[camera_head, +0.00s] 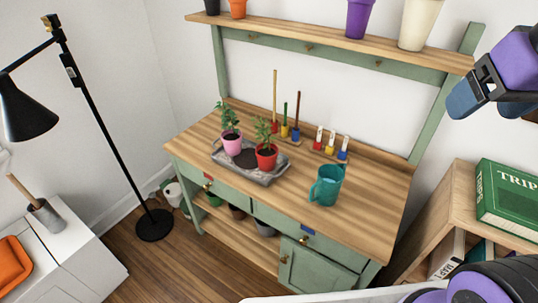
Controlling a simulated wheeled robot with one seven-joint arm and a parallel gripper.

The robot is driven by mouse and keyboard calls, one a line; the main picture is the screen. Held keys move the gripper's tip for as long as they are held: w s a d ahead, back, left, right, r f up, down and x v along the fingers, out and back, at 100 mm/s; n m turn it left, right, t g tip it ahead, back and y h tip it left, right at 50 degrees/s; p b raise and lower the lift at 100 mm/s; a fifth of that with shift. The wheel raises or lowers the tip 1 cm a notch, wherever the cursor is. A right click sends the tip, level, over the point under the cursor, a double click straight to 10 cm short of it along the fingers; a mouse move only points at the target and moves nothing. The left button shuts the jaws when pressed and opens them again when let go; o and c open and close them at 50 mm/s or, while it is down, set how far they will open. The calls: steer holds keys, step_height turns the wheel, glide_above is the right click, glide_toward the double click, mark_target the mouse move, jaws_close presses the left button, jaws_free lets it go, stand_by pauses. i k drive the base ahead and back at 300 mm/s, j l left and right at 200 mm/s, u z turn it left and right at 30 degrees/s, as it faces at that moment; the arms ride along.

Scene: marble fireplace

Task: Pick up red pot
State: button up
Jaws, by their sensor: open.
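The red pot (266,160) holds a small green plant in dark soil. It stands upright on a grey tray (262,181) on the wooden top of a green potting bench (365,195). A pink pot (231,143) with a similar plant stands on the same tray, left of it. My gripper (468,92) is at the upper right, dark with purple and blue parts. It is open and empty, well apart from the red pot. Only part of my arm shows.
A teal watering can (326,186) stands right of the tray. Small hand tools (297,131) and several coloured bottles (331,144) stand behind. An upper shelf (330,38) carries more pots. A black floor lamp (100,130) is left; a bookshelf with a green book (510,198) is right.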

mark_target(267, 153)
steer(key=i+j+z, duration=0.2)
steer(key=j, duration=0.9)
steer(key=i+j+z, duration=0.25)
steer(key=j, duration=0.9)
steer(key=j+z, duration=0.2)
steer(key=j, duration=0.95)
